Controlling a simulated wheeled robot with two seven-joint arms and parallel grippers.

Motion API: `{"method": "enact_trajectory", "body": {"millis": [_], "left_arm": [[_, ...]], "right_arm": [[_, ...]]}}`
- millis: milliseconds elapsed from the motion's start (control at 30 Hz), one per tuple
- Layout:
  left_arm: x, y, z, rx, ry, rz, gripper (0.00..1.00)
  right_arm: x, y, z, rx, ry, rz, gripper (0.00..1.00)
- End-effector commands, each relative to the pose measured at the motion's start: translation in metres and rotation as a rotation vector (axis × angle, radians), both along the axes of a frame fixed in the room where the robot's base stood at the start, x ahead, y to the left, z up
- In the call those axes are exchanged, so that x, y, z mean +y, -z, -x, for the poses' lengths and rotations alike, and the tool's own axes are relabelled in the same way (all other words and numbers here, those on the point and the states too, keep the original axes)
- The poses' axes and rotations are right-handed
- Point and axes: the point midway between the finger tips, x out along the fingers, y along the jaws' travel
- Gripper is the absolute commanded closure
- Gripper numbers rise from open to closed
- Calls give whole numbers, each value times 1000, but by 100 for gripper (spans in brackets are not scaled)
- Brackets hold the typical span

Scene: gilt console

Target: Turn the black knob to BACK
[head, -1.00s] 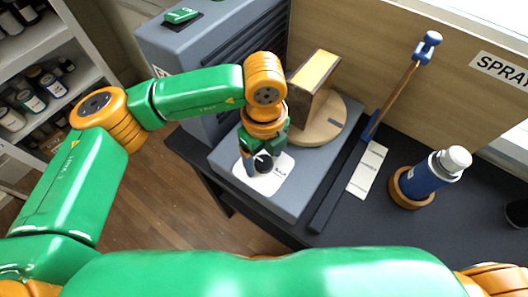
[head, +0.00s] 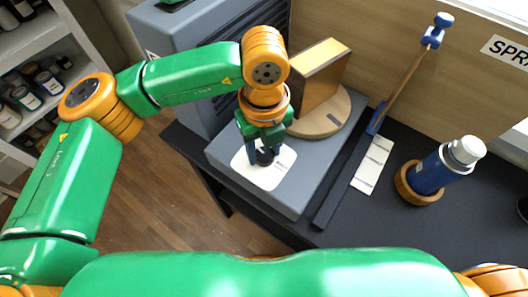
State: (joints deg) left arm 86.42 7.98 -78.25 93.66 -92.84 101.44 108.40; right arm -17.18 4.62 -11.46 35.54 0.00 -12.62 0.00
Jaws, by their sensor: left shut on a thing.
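The black knob (head: 264,157) sits on a white plate (head: 262,178) on top of the low grey box (head: 300,190). Small lettering at the plate's right edge is too blurred to read. My left gripper (head: 264,153) points down from above and is shut on the knob, its fingers on either side of it. The knob's pointer is hidden or too small to tell. My right gripper is out of view.
Behind the knob, a brown block (head: 316,80) stands on a round wooden disc (head: 323,113). A blue-headed stick (head: 405,83) leans at the right, near a blue bottle (head: 442,168) on a wooden ring (head: 410,190). A taller grey cabinet (head: 185,45) stands at back left.

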Motion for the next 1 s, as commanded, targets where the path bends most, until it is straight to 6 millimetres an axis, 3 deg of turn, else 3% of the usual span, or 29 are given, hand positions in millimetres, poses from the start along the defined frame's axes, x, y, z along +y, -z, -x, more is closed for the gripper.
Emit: {"method": "enact_trajectory", "body": {"millis": [33, 400, 1000], "left_arm": [[0, 6, -1, -4, 41, 2, 100], [0, 4, -1, -4, 393, 2, 100], [0, 1, 0, -2, 962, 0, 100]], "right_arm": [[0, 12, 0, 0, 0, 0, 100], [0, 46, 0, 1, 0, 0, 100], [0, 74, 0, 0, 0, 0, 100]]}}
